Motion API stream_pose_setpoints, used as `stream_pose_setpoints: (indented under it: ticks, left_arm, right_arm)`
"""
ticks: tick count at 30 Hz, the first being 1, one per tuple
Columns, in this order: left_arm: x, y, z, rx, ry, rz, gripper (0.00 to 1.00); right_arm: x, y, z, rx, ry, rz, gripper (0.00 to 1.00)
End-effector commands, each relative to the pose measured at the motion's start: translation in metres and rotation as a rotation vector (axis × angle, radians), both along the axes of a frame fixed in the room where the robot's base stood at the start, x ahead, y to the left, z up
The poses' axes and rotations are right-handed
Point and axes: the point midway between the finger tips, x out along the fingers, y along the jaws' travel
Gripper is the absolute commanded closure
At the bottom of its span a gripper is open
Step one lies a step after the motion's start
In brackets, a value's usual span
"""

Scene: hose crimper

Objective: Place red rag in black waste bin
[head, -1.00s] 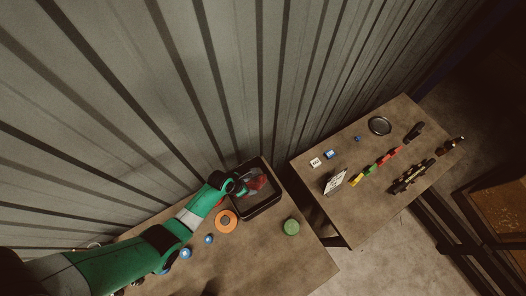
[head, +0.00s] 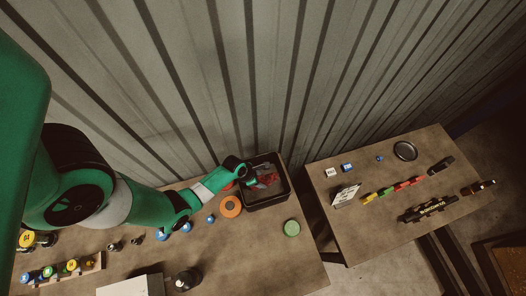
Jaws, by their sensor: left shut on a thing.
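The red rag (head: 271,178) shows as a small red patch inside the outline of the black waste bin (head: 266,205). The bin is an open rectangular box near the far right corner of the left table. My left gripper (head: 264,181) reaches over the bin's left rim and is shut on the rag, partly covering it. I cannot tell whether the rag touches the bin's bottom. My right gripper is not in view.
An orange disc (head: 230,206) lies left of the bin and a green disc (head: 291,228) in front of it. Small blue knobs (head: 186,227) sit under my left arm. A second table (head: 400,235) at right holds coloured parts. The ribbed wall (head: 200,80) stands close behind.

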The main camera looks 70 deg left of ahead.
Motion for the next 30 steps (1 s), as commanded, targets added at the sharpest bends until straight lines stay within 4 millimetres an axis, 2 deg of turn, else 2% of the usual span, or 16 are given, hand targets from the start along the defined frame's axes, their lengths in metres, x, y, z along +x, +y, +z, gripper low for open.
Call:
stream_pose_setpoints:
  ticks: [15, 16, 18, 21, 30]
  left_arm:
    - [0.001, 0.0, -0.012, 0.0, 0.0, -0.001, 0.94]
    - [0.001, 0.0, -0.012, 0.0, 0.0, -0.001, 0.38]
    - [0.001, 0.0, -0.012, -0.001, 0.0, -0.001, 0.25]
    - [0.001, 0.0, -0.012, 0.0, 0.0, -0.001, 0.09]
    - [0.0, 0.0, -0.01, 0.0, 0.0, -0.001, 0.09]
  right_arm:
    - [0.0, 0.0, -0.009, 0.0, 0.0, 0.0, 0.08]
    - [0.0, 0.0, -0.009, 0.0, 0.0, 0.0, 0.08]
    - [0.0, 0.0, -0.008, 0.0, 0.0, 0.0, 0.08]
    - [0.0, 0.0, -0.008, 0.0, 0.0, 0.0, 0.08]
    - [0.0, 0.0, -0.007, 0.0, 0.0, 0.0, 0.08]
